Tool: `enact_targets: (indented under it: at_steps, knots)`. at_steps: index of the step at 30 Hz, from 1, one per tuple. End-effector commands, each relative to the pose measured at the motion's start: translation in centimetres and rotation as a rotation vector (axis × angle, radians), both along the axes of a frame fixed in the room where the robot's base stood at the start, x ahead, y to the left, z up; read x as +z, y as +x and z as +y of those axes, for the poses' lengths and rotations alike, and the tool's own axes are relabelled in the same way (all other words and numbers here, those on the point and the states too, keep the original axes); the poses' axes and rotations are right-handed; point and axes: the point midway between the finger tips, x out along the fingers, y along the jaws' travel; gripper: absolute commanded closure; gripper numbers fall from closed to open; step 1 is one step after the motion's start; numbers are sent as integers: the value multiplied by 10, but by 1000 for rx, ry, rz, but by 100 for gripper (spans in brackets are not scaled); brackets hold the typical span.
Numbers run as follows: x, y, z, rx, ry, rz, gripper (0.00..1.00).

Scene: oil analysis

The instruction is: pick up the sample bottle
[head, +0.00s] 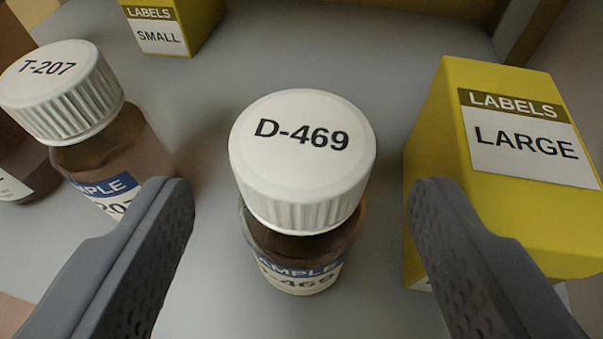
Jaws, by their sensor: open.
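A brown sample bottle with a white ribbed cap marked D-469 (302,160) stands upright in the middle of the head view. Its blue and white label shows below the cap. A second sample bottle, with a cap marked T-207 (60,92), stands to the left. My gripper (298,195) is open, with one finger to each side of the D-469 bottle. Both fingers appear apart from it, and nothing is held. The left finger covers part of the T-207 bottle. The right finger overlaps the lower part of a yellow box in the view.
The yellow box marked LABELS LARGE (515,170) stands close on the right. A smaller yellow box marked LABELS SMALL (170,25) stands at the back left. Another brown bottle (18,160) is partly cut off at the left edge. The grey surface (340,55) behind the D-469 bottle is clear.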

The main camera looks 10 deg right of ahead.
Motion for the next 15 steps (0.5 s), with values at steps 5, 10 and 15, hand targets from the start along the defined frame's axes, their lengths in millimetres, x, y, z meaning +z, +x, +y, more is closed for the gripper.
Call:
enact_targets:
  at_steps: [5,10,15]
  knots:
    - [-6,22,-4,-1,-1,-4,39]
    - [-10,33,-6,0,0,0,39]
    - [-10,34,-6,0,0,0,39]
